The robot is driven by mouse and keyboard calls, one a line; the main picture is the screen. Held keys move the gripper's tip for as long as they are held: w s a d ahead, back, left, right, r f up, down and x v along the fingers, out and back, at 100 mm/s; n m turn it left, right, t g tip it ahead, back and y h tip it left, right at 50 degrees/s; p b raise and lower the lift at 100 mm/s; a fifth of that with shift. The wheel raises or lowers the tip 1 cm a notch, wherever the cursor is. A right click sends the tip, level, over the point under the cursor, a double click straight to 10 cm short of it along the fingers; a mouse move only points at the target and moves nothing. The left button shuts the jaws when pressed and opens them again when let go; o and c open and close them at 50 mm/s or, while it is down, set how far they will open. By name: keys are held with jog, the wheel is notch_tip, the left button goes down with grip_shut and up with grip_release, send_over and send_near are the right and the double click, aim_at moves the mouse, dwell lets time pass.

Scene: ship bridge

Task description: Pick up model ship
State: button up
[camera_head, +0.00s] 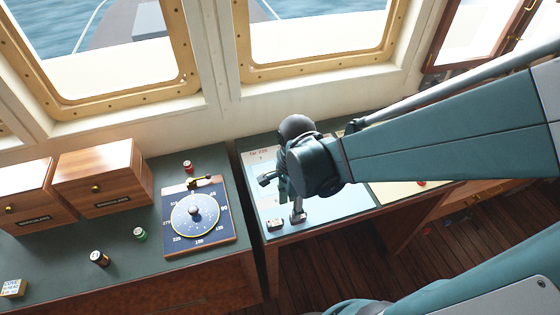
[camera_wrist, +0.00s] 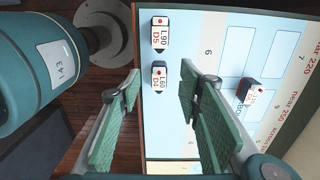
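Several small ship-shaped blocks lie on the pale blue chart (camera_wrist: 205,22). In the wrist view, a white one marked L60 D4 (camera_wrist: 160,77) shows between my fingertips, and one marked L90 D5 (camera_wrist: 160,35) lies just beyond it. A darker, red-and-navy one (camera_wrist: 250,93) lies to the right, outside my right finger. I cannot tell which is the task's model ship. My gripper (camera_wrist: 159,70) is open and points down over the chart, with nothing held. In the head view my gripper (camera_head: 283,196) hovers over the chart table; a small pale block (camera_head: 275,224) lies near its front edge.
Left of the chart, a green desk (camera_head: 128,236) holds a compass board (camera_head: 197,213), wooden drawer boxes (camera_head: 103,178) and small cans (camera_head: 99,258). A gap separates desk and chart table. A window wall stands behind; wooden floor (camera_head: 335,270) lies in front.

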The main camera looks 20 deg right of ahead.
jog(key=shift+f, duration=0.55)
jog(key=shift+f, duration=0.1)
jog(key=shift+d+f+b, duration=0.15)
jog(key=shift+f+b, duration=0.4)
jog(key=shift+f, duration=1.95)
jog(key=c, duration=0.9)
